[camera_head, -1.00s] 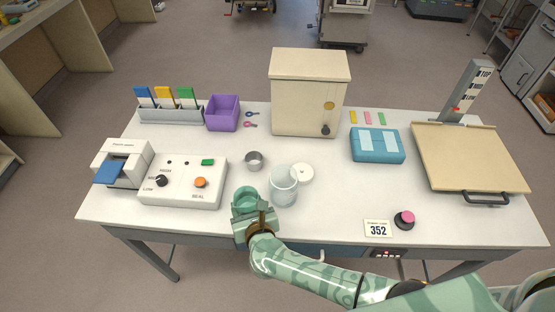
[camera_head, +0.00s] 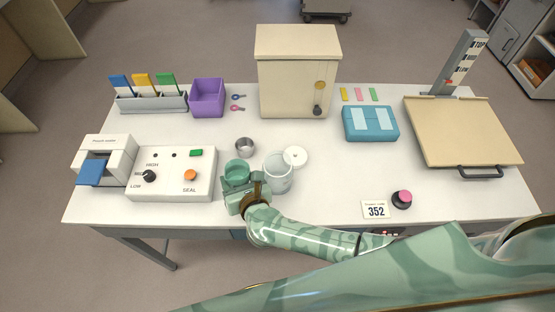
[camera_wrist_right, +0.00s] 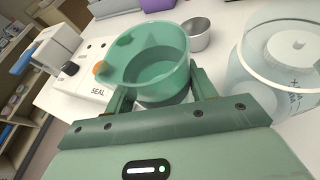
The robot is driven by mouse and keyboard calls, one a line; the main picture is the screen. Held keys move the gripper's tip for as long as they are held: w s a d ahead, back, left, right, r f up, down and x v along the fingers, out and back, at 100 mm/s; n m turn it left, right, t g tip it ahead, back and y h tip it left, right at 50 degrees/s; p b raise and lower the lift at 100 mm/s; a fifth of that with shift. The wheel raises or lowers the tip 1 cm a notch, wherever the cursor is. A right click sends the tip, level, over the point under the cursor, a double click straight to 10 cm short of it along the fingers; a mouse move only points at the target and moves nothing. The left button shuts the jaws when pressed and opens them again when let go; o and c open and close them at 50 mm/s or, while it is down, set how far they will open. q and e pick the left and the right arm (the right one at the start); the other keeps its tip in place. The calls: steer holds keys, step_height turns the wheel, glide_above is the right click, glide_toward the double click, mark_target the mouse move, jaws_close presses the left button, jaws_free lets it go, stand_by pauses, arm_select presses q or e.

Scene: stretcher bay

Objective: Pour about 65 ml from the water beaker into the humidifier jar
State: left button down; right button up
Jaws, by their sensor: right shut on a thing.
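A translucent green beaker, the water beaker (camera_head: 236,170), is held by my right gripper (camera_head: 240,185), beside the clear jar. In the right wrist view the beaker (camera_wrist_right: 152,62) sits between the two fingers, roughly upright, its open rim toward the camera; a level line shows inside, but how much water it holds I cannot tell. The clear humidifier jar (camera_head: 278,178) stands open on the table just right of the beaker, apart from it. The jar (camera_wrist_right: 262,95) also shows at the right of the wrist view, with markings on its wall. My left gripper is out of view.
A white round lid (camera_head: 295,156) lies behind the jar, and a small metal cup (camera_head: 245,147) stands behind the beaker. A control box (camera_head: 172,180) is close on the left. A cream cabinet (camera_head: 296,80) stands at the back.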

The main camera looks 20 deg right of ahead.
mark_target(247, 164)
steer(key=shift+d+r, duration=0.1)
steer(key=shift+d, duration=0.1)
steer(key=shift+d+r+m+y, duration=0.3)
steer(key=shift+r+m, duration=0.1)
steer(key=shift+r, duration=0.15)
steer(key=shift+d+r+m+y, duration=0.2)
steer(key=shift+r+m+y, duration=0.15)
steer(key=shift+r, duration=0.2)
steer(key=shift+m+y, duration=0.45)
steer(key=shift+m, duration=0.3)
steer(key=r+p, duration=0.1)
steer(key=r, duration=0.1)
steer(key=d+r+p, duration=0.1)
steer(key=r, duration=0.1)
steer(key=shift+r, duration=0.1)
steer(key=shift+d+m+t+b, duration=0.3)
steer(key=shift+d+m+b, duration=0.15)
steer(key=shift+b, duration=0.5)
steer(key=shift+w+d+y+b, duration=0.1)
steer(key=shift+d+y+b, duration=0.1)
steer(key=shift+y+b, duration=0.1)
steer(key=shift+r+m+t+y+b, duration=0.25)
steer(key=shift+m+b, duration=0.5)
steer(key=shift+b, duration=0.45)
steer(key=shift+r+m+t+y+b, duration=0.15)
steer(key=shift+m+y+b, duration=0.2)
steer(key=shift+m+b, duration=0.6)
steer(key=shift+b, duration=0.35)
